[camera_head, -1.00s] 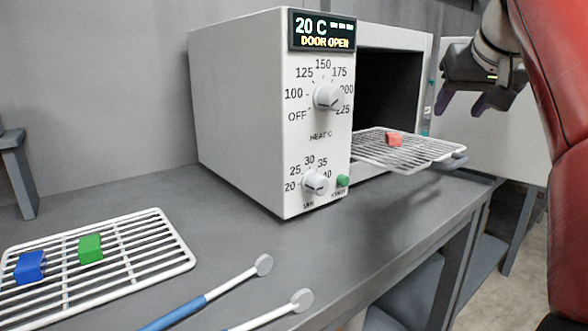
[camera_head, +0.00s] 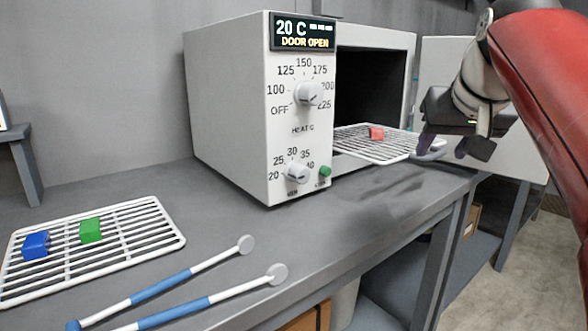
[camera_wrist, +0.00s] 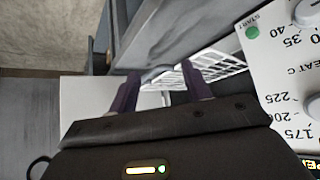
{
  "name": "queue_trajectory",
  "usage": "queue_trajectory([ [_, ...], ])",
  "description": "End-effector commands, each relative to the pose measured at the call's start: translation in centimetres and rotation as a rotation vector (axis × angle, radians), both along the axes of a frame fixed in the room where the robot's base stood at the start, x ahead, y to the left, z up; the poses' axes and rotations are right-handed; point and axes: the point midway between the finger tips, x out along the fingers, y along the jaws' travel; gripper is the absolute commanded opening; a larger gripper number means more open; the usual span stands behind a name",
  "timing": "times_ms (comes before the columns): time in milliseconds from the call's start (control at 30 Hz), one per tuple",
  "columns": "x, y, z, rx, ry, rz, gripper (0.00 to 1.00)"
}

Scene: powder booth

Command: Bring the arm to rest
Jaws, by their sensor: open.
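My gripper (camera_head: 474,148) is open and empty at the right, in front of the oven's open doorway. It hangs close to the handle end of the pulled-out oven rack (camera_head: 350,140); I cannot tell whether they touch. In the wrist view my two purple fingers (camera_wrist: 160,88) stand apart, with the white rack (camera_wrist: 222,62) beyond and between them. A red block (camera_head: 376,133) sits on that rack. The white oven (camera_head: 225,110) has its door open, and its display (camera_head: 304,33) reads 20 C, DOOR OPEN.
A white wire rack (camera_head: 150,247) on the bench at left holds a blue block (camera_head: 36,245) and a green block (camera_head: 91,230). Two blue-handled tools (camera_head: 160,288) lie at the front. Floor is open at right.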

Motion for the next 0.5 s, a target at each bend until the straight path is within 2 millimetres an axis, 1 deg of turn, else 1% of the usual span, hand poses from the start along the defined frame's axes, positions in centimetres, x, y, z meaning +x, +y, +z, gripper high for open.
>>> queue_trajectory([
  [167, -3.0, 2.5, -5.1, 0.009, 0.047, 0.018, 0.49],
  [267, -5.7, 4.2, -9.6, 0.011, 0.083, 0.033, 0.49],
  [300, -6.9, 4.8, -11.6, 0.011, 0.098, 0.040, 0.49],
  [367, -8.7, 5.6, -14.8, 0.009, 0.120, 0.051, 0.49],
  [400, -10.0, 6.1, -16.9, 0.009, 0.134, 0.058, 0.49],
  [467, -11.8, 6.8, -20.0, 0.007, 0.155, 0.070, 0.49],
  [500, -13.0, 7.1, -21.9, 0.004, 0.167, 0.078, 0.49],
])
